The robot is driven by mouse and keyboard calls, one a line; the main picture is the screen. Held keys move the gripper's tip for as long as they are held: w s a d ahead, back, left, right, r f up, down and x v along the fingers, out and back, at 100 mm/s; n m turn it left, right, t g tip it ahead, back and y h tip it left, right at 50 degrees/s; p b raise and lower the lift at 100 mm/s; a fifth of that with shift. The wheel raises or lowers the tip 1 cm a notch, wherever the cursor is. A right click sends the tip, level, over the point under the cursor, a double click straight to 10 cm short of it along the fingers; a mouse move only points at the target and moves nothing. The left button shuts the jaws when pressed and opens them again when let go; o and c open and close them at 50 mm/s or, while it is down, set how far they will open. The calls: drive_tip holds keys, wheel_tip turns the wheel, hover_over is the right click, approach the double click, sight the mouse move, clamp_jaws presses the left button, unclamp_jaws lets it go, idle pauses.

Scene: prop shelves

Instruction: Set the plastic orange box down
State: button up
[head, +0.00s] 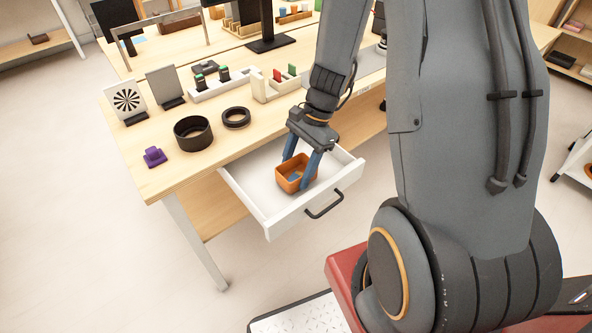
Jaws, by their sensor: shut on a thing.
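The plastic orange box (287,185) is a small open-topped box at the open white drawer (264,211) under the wooden table. My gripper (300,180) points down with its blue fingers on the box, one reaching inside it, and is shut on it. Whether the box touches the drawer floor or hangs just above it, I cannot tell. A small blue patch shows inside the box.
The drawer has a dark handle (324,206) and bare white floor around the box. On the table (150,176) above stand a black cylinder (193,133), a dark ring (236,117), a purple block (154,157) and a patterned panel (126,103). A white tray (222,87) lies behind.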

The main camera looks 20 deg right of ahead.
drive_tip(key=shift+f, duration=0.35)
drive_tip(key=o, duration=1)
drive_tip(key=shift+f, duration=0.1)
drive_tip(key=shift+o, duration=0.2)
drive_tip(key=v, duration=1.1)
drive_tip(key=s+a+r+n+h, duration=0.2)
drive_tip(key=s+n, duration=0.3)
drive_tip(key=n, duration=0.2)
drive_tip(key=s+a+r+n+t+h, duration=0.1)
drive_tip(key=s+a+r+n+h, duration=0.1)
drive_tip(key=s+n, duration=0.3)
drive_tip(key=shift+a+n+t+b, duration=0.25)
drive_tip(key=shift+n+t+b, duration=0.05)
drive_tip(key=shift+n, duration=0.9)
